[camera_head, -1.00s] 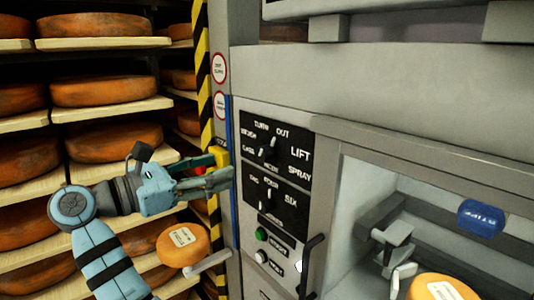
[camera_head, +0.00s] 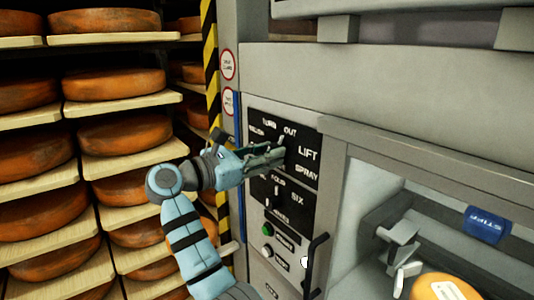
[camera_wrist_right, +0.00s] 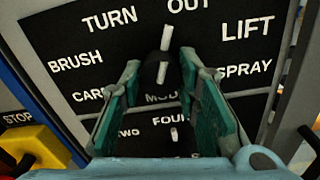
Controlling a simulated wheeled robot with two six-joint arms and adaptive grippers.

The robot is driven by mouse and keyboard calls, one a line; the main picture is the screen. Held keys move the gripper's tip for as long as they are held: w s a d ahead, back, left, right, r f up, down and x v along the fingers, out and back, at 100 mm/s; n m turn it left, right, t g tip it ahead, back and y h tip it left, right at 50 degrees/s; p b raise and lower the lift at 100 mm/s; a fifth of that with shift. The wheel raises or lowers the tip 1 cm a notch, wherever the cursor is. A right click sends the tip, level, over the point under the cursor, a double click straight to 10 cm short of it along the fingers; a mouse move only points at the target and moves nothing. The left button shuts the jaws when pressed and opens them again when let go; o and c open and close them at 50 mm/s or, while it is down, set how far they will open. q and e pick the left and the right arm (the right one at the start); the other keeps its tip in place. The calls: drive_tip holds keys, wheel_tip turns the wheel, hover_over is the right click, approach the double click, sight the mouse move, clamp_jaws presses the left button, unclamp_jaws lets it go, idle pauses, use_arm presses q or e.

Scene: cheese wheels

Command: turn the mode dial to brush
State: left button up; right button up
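The mode dial (camera_wrist_right: 161,72) is a dark round knob with a white pointer on a black panel. In the right wrist view its pointer leans up, just right of vertical, between TURN and OUT and nearer OUT. The BRUSH label (camera_wrist_right: 76,60) lies left of the dial, above CARE. My right gripper (camera_wrist_right: 160,62) has its green-padded fingers on either side of the dial, spread apart; whether they touch it I cannot tell. In the head view this gripper (camera_head: 281,150) reaches the panel from the left and partly covers the dial. My left gripper is not in view.
A second dial (camera_head: 277,190) with number labels sits below, then a green button (camera_head: 268,229) and a white button (camera_head: 267,251). A black bar handle (camera_head: 312,262) stands right of them. Shelves of orange cheese wheels (camera_head: 115,85) fill the left. A yellow stop box (camera_wrist_right: 38,145) is left.

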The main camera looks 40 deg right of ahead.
drive_tip(key=shift+c, duration=0.8)
drive_tip(key=shift+n, duration=0.4)
drive_tip(key=n, duration=0.2)
drive_tip(key=shift+n+p, duration=0.3)
drive_tip(key=shift+p, duration=0.1)
drive_tip(key=shift+n+p, duration=2.75)
drive_tip(key=shift+n, duration=4.45)
